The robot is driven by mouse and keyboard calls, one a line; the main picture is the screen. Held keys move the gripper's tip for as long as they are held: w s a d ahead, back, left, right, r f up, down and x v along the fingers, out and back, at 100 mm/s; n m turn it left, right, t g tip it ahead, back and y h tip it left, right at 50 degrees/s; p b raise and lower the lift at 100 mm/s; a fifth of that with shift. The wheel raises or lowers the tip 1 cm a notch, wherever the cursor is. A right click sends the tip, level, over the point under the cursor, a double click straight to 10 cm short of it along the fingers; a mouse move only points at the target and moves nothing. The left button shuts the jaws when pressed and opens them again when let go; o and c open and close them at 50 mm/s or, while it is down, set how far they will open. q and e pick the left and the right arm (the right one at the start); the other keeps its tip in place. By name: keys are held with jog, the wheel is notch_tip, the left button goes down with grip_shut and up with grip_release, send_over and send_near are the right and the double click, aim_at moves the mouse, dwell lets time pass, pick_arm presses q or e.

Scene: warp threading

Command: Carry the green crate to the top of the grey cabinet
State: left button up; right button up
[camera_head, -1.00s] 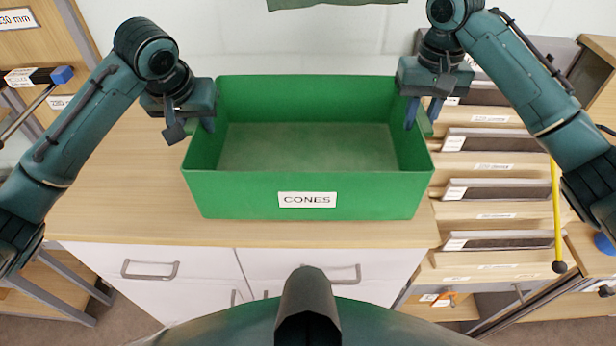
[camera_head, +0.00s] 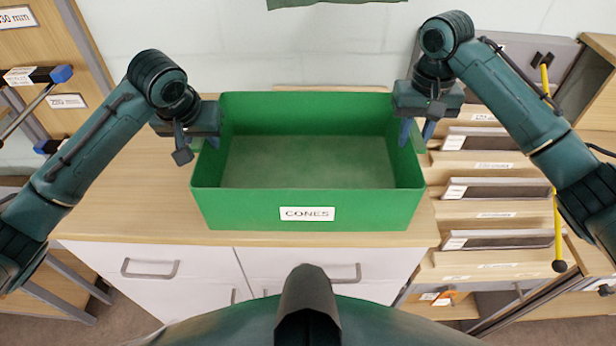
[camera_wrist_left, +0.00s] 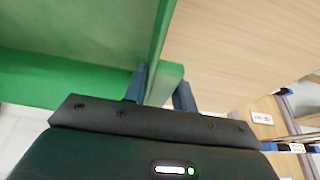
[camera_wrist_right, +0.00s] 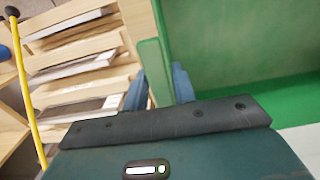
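The green crate (camera_head: 245,213), labelled CONES, is upright and looks empty. It is over the wooden top (camera_head: 110,205) of a pale grey-white cabinet (camera_head: 200,268), close to its front edge; I cannot tell whether its base touches. My left gripper (camera_head: 205,140) is at the crate's left end, its blue fingers either side of a green end tab (camera_wrist_left: 170,75). My right gripper (camera_head: 416,132) is at the right end, its fingers either side of the other tab (camera_wrist_right: 152,65). Both look shut on the tabs. The crate's underside is hidden.
A wooden rack with several slanted slots (camera_head: 490,212) stands at the right, with a yellow rod (camera_head: 557,220) beside it. A wooden shelf unit (camera_head: 40,60) is at the left. A pale wall is behind. The wooden top is clear left of the crate.

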pick_arm(q)
jog(key=o, duration=0.4)
pick_arm(e)
jog(key=o, duration=0.4)
jog(key=shift+a, duration=0.1)
pick_arm(q)
jog(key=shift+r, duration=0.1)
pick_arm(e)
jog(key=shift+r, duration=0.25)
pick_arm(q)
jog(key=v, duration=1.2)
pick_arm(e)
notch_tip(320, 180, up, 12)
jog(key=shift+f, duration=0.15)
pick_arm(q)
jog(key=shift+s, duration=0.15)
pick_arm(e)
jog(key=shift+s+f, duration=0.1)
